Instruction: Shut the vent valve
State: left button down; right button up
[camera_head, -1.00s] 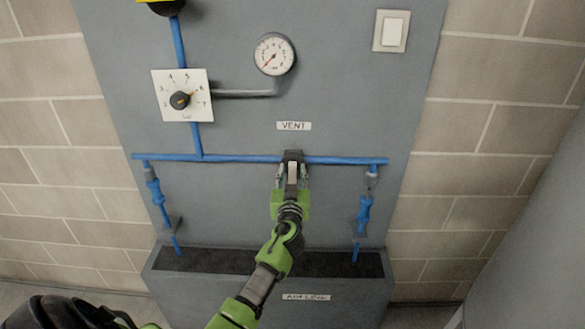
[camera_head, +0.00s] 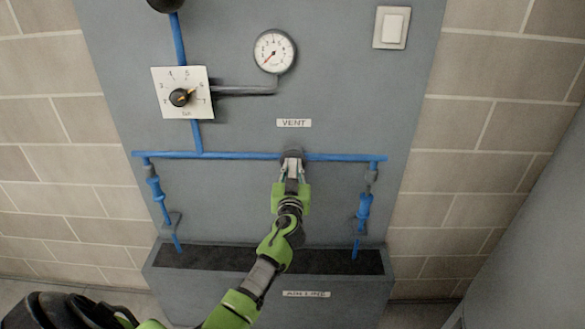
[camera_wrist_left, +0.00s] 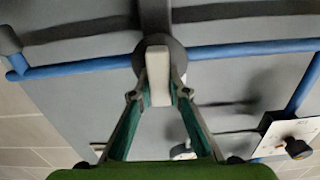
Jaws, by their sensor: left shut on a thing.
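The vent valve (camera_head: 292,153) sits on the horizontal blue pipe, under the VENT label (camera_head: 293,123). Its round dark body (camera_wrist_left: 176,58) shows in the left wrist view, with a pale lever (camera_wrist_left: 158,72) in front, crosswise to the blue pipe in that picture. My left gripper (camera_head: 291,177) is at the valve, reaching up from below. In the left wrist view, the fingers of my left gripper (camera_wrist_left: 158,95) are on either side of the lever, shut on it. In the head view the gripper hides much of the lever. My right gripper is not in view.
A pressure gauge (camera_head: 274,51), a numbered dial (camera_head: 182,97) and a white switch (camera_head: 391,27) are on the grey panel above. Blue branch pipes hang left (camera_head: 156,190) and right (camera_head: 364,206) of my arm. A grey box (camera_head: 215,290) juts out below.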

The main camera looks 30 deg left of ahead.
pick_arm(q)
jog(key=m+b, duration=0.1)
jog(key=m, duration=0.2)
jog(key=shift+d+f, duration=0.15)
jog(key=m, duration=0.2)
jog(key=m+b, duration=0.1)
jog(key=m, duration=0.2)
jog(key=shift+w+d, duration=0.15)
jog(key=m, duration=0.4)
jog(key=shift+d+f+m, duration=0.1)
jog(key=shift+f+m, duration=0.1)
jog(key=shift+m, duration=0.1)
jog(key=m, duration=0.4)
jog(key=shift+w+f+m, duration=0.1)
jog(key=shift+f+m, duration=0.15)
jog(key=shift+m, duration=0.35)
jog(key=c, duration=1.9)
grip_release()
